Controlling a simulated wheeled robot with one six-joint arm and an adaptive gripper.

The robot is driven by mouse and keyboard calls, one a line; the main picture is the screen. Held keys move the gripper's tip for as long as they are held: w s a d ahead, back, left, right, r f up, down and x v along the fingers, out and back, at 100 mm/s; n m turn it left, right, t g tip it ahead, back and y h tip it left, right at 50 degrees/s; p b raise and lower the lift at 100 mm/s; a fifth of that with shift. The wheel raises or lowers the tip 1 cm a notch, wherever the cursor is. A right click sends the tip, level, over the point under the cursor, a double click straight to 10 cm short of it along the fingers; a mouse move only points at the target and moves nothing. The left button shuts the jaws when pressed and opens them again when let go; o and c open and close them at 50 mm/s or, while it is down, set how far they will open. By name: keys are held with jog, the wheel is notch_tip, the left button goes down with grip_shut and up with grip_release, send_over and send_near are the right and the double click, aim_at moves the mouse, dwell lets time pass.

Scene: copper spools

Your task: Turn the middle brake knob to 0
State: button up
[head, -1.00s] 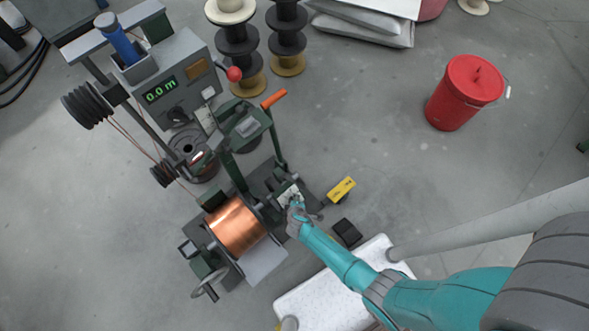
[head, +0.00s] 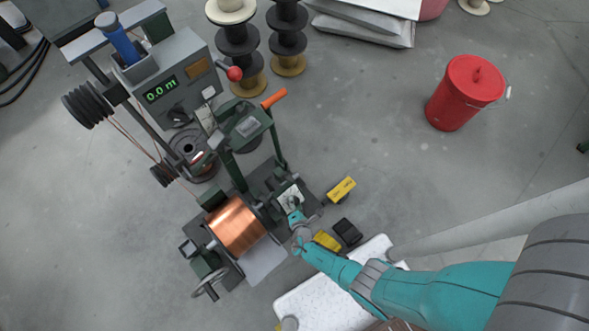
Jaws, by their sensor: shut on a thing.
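The winding machine carries a copper spool (head: 236,228) on its front part. To the right of the spool is a small pale dial plate (head: 288,191), the brake plate. A dark knob (head: 293,202) shows small on it; its pointer and the figures are too small to read. My gripper (head: 294,209) reaches the plate from below right, its fingers shut on the knob and partly hiding it. I cannot make out other knobs, so which one it is does not show clearly.
A yellow block (head: 327,241) and a black block (head: 347,231) lie right of my wrist, above a white speckled surface (head: 325,299). Another yellow piece (head: 341,190) sits right of the plate. An orange handle (head: 273,98) sticks up behind. A red bucket (head: 465,92) stands far right.

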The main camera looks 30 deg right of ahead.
jog(key=shift+s+f+n+t, duration=0.1)
jog(key=shift+n+t, duration=0.6)
jog(key=shift+n, duration=0.9)
jog(key=shift+d+n+y, duration=0.1)
jog(key=shift+n+y, duration=0.2)
jog(key=o, duration=1.1)
jog(key=shift+o, duration=0.2)
jog(key=v, duration=1.2)
jog(key=shift+f, duration=0.2)
jog(key=shift+s, duration=0.1)
